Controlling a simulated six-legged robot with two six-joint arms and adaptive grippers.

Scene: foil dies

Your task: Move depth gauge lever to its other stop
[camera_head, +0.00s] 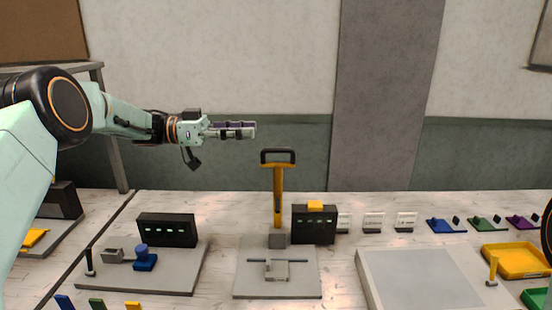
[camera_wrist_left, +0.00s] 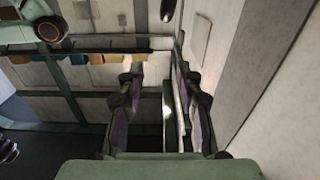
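An orange upright lever (camera_head: 278,190) with a black loop handle rises behind the middle grey plate (camera_head: 262,284). A small black upright lever (camera_head: 90,262) stands at the left of another grey plate, and a short yellow lever (camera_head: 492,270) stands at the right. No readable label shows which one belongs to the depth gauge. My left gripper (camera_head: 250,130) is in the air, above and left of the orange lever's handle and apart from it. In the left wrist view its fingers (camera_wrist_left: 160,105) are spread, with nothing visibly held. My right gripper is not in view.
A black box (camera_head: 167,230) and a blue knob (camera_head: 143,260) are on the left plate. Another black box (camera_head: 313,225) stands right of the orange lever. A yellow tray (camera_head: 517,260) and several coloured pieces lie at the right. The air around my left gripper is clear.

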